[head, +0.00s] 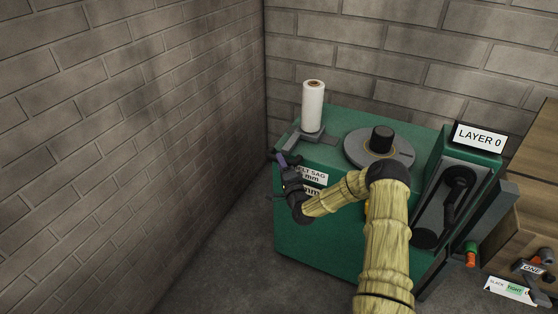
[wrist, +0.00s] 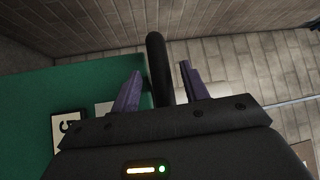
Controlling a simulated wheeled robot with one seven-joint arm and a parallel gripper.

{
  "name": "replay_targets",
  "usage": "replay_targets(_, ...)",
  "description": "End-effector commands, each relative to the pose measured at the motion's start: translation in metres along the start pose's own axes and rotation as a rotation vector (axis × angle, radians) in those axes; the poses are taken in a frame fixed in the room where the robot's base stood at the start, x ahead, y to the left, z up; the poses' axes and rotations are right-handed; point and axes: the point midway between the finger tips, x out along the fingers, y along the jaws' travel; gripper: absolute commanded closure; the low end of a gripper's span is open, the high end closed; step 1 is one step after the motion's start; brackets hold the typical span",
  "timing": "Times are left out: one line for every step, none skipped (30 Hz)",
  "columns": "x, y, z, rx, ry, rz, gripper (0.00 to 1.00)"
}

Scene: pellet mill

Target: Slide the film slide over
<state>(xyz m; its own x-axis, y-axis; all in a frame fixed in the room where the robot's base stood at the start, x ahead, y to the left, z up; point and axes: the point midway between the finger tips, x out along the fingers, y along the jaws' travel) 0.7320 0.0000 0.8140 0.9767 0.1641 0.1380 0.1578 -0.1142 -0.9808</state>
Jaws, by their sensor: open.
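The film slide (head: 312,136) is a grey carriage on the left part of the green machine's top, with an upright roll of white film (head: 313,106) on it. My gripper (head: 282,158) is at the machine's left edge, just below and left of the slide. In the wrist view my gripper (wrist: 161,70) is open, with a dark round bar (wrist: 158,62) between its purple fingers. Gaps show on both sides of the bar. It looks like a handle, but its join to the slide is hidden.
The green machine (head: 320,222) carries a grey turntable (head: 356,150) with a black post and a "LAYER 0" sign (head: 480,137). A brick wall (head: 130,130) stands to the left, with bare floor between. A wooden crate (head: 520,190) and a "SLACK TIGHT" card (head: 508,290) are at right.

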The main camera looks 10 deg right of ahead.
Motion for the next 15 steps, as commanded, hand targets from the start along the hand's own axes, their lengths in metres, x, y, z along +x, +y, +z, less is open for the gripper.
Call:
replay_targets(0.007,0.0,0.0,-0.002,0.0,-0.001,0.55)
replay_targets(0.01,0.0,0.0,-0.002,0.0,-0.001,0.55)
replay_targets(0.015,0.0,0.0,-0.001,0.0,-0.001,0.55)
replay_targets(0.017,0.0,0.0,-0.001,0.0,-0.001,0.55)
replay_targets(0.019,0.0,0.0,-0.001,-0.001,0.0,0.55)
replay_targets(0.022,0.0,0.001,0.0,-0.001,0.0,0.55)
replay_targets(0.023,0.0,0.0,0.0,-0.001,0.0,0.55)
replay_targets(0.024,0.0,0.0,0.0,-0.001,0.0,0.55)
replay_targets(0.025,0.0,0.0,0.0,0.0,0.0,0.55)
replay_targets(0.025,0.0,0.0,0.0,0.0,0.0,0.55)
replay_targets(0.025,0.0,0.0,0.0,0.0,0.0,0.55)
replay_targets(0.025,0.0,0.0,0.0,0.0,0.0,0.55)
replay_targets(0.025,0.0,0.0,0.0,0.0,0.0,0.55)
replay_targets(0.025,0.0,0.0,0.0,0.0,0.0,0.55)
replay_targets(0.025,0.0,0.0,0.0,0.0,0.0,0.55)
